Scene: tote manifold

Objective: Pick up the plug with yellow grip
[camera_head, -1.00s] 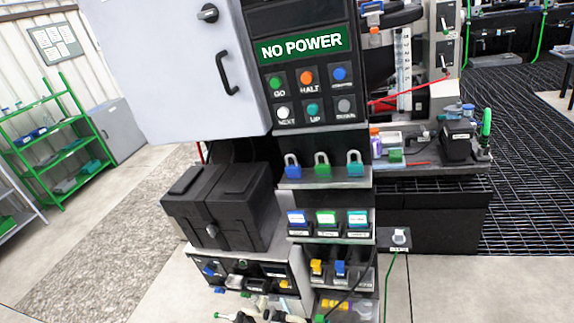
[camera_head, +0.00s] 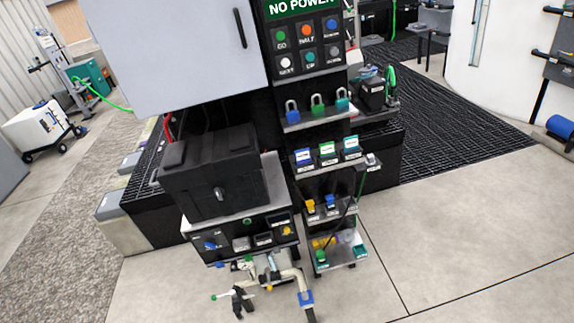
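A small yellow-gripped piece (camera_head: 310,206), which looks like the plug, stands on a shelf of the narrow rack right of the black box. A similar blue-gripped piece (camera_head: 330,202) stands just to its right. Both are small in the view, so their lower ends are hard to make out. Another yellow part (camera_head: 287,231) sits on the front panel under the black box; I cannot tell whether it is a plug. My gripper does not show in this view.
The black box (camera_head: 210,185) stands left of the rack. Padlocks (camera_head: 317,105) and labelled blocks (camera_head: 327,150) fill the shelves above. A pipe with a blue fitting (camera_head: 305,298) juts out low in front. Open floor (camera_head: 470,240) lies to the right.

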